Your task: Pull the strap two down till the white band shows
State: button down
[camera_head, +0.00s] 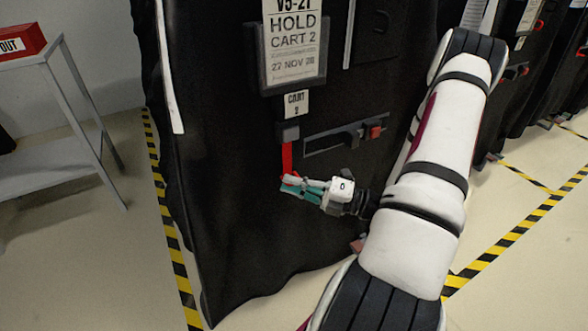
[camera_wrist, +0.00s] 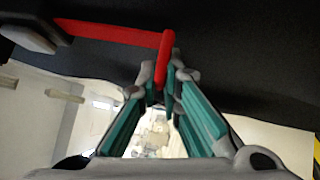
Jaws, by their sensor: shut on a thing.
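The red strap (camera_head: 287,158) hangs from a grey buckle (camera_head: 288,132) on the front of the black covered cart marked "CART 2" (camera_head: 296,103). My gripper (camera_head: 290,184) is shut on the strap's lower end, just below the buckle and left of my arm. In the wrist view the red strap (camera_wrist: 110,33) runs from the grey buckle (camera_wrist: 30,32) to a red end piece (camera_wrist: 166,58) between my fingertips (camera_wrist: 163,82). The visible length of strap is all red; no white band shows on it.
A dark bar with a red latch (camera_head: 373,132) is on the cover right of the buckle. A hold sign (camera_head: 293,45) hangs above. A grey table with a red "OUT" box (camera_head: 20,42) stands at left. Yellow-black tape (camera_head: 165,215) marks the floor. More covered carts stand at right.

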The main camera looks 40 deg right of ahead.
notch_tip(320, 180, down, 5)
jog(key=shift+f, duration=0.15)
jog(key=c, duration=1.7)
grip_release()
jog(key=shift+s, duration=0.1)
jog(key=v, duration=1.2)
